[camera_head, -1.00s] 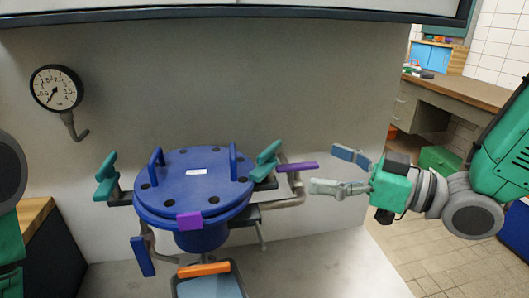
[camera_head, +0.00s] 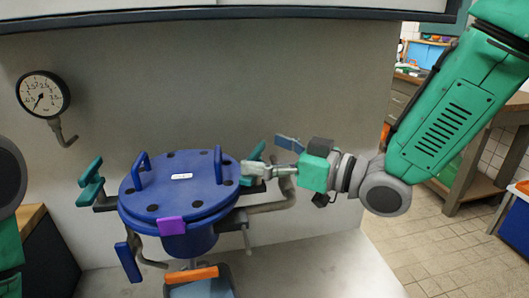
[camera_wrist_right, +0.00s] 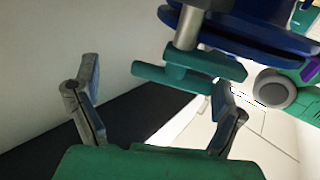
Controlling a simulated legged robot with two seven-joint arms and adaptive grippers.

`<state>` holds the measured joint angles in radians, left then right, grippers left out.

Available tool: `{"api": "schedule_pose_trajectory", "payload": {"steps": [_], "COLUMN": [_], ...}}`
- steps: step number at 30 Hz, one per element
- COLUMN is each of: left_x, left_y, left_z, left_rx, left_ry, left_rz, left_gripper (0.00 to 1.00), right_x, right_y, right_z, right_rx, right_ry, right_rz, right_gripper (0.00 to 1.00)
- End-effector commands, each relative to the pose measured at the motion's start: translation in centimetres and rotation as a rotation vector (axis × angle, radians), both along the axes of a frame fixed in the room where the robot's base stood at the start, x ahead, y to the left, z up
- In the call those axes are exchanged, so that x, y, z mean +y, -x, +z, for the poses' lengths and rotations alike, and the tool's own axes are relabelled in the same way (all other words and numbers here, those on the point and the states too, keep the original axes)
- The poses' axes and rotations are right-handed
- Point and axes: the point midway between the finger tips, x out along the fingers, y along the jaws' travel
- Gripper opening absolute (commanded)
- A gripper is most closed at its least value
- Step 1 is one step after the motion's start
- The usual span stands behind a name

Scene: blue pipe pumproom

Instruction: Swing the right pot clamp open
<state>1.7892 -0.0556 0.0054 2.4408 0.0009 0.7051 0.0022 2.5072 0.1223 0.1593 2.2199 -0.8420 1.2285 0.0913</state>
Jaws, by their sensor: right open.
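The blue pot (camera_head: 182,190) has a round bolted lid with two upright blue handles. The right pot clamp (camera_head: 253,158) has a teal handle beside the lid's right edge, partly hidden by my gripper. My right gripper (camera_head: 270,158) is open at this clamp, with one finger behind it and one in front. In the right wrist view, the teal clamp handle (camera_wrist_right: 190,76) lies across the space between and beyond the spread fingers; I cannot tell whether they touch it. The left clamp (camera_head: 90,185), also teal, is on the pot's other side. My left gripper is out of view.
A gauge (camera_head: 43,94) is on the wall at left. A blue lever (camera_head: 128,262) hangs at the pot's front left. An orange-handled item (camera_head: 192,274) is below the pot. A bent pipe (camera_head: 285,196) runs right of the pot. The counter's front right is clear.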

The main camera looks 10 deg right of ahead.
Motion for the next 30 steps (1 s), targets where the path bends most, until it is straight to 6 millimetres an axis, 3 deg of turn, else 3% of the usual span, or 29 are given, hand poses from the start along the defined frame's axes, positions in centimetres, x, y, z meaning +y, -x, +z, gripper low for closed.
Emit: {"api": "schedule_pose_trajectory", "payload": {"steps": [1, 3, 4, 20, 30], "left_x": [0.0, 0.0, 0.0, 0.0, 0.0], "left_y": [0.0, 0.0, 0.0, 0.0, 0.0], "left_z": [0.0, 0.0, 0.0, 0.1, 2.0], "left_rx": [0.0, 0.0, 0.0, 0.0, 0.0], "left_ry": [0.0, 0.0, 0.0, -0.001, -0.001], "left_rz": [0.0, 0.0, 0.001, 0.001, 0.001], "left_gripper": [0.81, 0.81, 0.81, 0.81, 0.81], "right_x": [0.2, 0.5, 0.6, 0.3, 0.1], "right_y": [0.0, 0.0, -0.1, -0.1, -0.2], "right_z": [0.0, 0.1, 0.1, 0.1, 0.4], "right_rx": [-0.001, -0.002, -0.002, -0.003, -0.003], "right_ry": [0.003, 0.007, 0.008, 0.001, 0.001], "right_rz": [0.002, 0.001, -0.001, 0.008, 0.143], "right_gripper": [0.69, 0.47, 0.42, 0.45, 0.45]}}
